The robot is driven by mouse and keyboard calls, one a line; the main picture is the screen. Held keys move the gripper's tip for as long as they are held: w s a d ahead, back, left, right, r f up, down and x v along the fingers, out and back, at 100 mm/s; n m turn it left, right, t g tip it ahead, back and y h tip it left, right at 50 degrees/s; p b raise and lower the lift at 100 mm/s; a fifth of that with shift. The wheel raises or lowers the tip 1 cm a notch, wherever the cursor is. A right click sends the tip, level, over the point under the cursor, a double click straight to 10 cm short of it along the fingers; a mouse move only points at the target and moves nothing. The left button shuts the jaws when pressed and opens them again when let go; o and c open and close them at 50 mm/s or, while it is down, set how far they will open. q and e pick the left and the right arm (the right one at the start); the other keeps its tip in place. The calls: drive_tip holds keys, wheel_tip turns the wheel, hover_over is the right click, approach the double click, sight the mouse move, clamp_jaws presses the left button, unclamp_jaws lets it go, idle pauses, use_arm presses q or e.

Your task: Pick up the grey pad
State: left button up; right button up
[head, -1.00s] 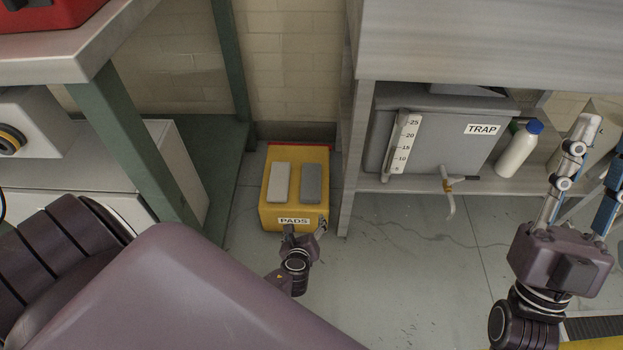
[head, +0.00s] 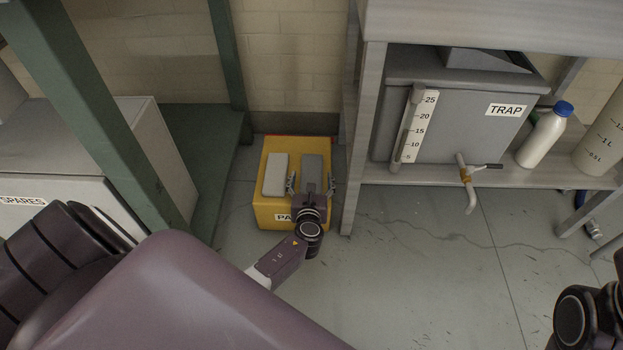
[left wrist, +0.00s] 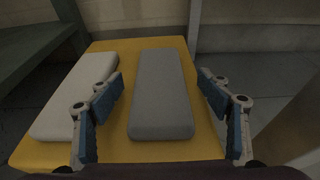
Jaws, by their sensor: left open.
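The grey pad (head: 313,166) lies flat on top of the yellow box labelled PADS (head: 262,212), beside a paler, whitish pad (head: 275,174) on its left. My left gripper (head: 311,184) is over the near part of the grey pad, its fingers spread to either side. In the left wrist view the grey pad (left wrist: 161,95) lies between the open blue-lined fingers of my left gripper (left wrist: 160,92), with gaps on both sides. The left finger overlaps the edge of the whitish pad (left wrist: 70,100) in that view. My right gripper is out of the picture.
A green frame leg (head: 95,110) and a white SPARES box (head: 150,150) stand left of the yellow box. A shelf unit leg (head: 360,150) is close on its right, with a grey TRAP tank (head: 465,115) and a white bottle (head: 541,138). Floor in front is clear.

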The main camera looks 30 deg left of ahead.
use_arm(q)
drive_tip(key=shift+x, duration=0.85)
drive_tip(key=c, duration=1)
drive_tip(key=shift+c, duration=0.2)
